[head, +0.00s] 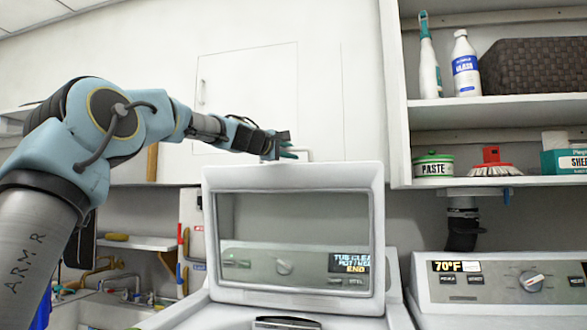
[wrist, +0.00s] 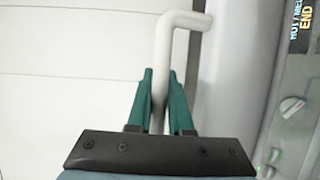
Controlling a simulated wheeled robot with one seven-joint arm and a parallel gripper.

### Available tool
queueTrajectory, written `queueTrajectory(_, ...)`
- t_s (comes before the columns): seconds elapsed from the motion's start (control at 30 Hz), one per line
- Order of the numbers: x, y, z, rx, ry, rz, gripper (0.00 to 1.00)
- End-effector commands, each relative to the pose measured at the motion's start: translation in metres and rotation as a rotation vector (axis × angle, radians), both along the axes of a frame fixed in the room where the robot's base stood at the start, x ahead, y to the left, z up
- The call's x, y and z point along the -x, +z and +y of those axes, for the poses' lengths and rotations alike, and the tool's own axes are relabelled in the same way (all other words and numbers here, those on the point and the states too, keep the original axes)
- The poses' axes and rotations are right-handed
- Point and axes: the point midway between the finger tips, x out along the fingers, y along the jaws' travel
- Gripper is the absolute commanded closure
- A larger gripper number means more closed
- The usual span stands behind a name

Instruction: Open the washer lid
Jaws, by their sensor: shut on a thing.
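The washer lid (head: 294,176) is a white frame with a clear window, raised and standing close to upright above the washer (head: 220,318). The washer's control panel shows through the window. A white bent handle (wrist: 184,20) is on the lid, beside its edge (wrist: 245,60) in the wrist view. My gripper (head: 290,153) is at the top edge of the lid in the head view. In the wrist view its green fingers (wrist: 161,85) are on either side of the handle's bar and shut on it.
A second machine (head: 500,290) with a dial stands at the right. Shelves above it hold bottles (head: 466,65), a paste tub (head: 434,165), a brush (head: 492,165) and a basket (head: 535,65). A cabinet (head: 245,95) is behind my arm. A sink area is at the lower left.

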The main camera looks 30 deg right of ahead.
Motion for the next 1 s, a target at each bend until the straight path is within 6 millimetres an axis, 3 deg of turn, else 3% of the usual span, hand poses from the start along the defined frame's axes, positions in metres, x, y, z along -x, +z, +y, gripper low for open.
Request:
queueTrajectory(0.03, 0.0, -0.008, 0.005, 0.006, 0.007, -0.008, 1.0)
queueTrajectory(0.6, 0.033, -0.016, 0.036, 0.07, 0.008, -0.078, 1.0)
queueTrajectory(1.0, 0.041, -0.011, 0.042, 0.082, 0.007, -0.092, 1.0)
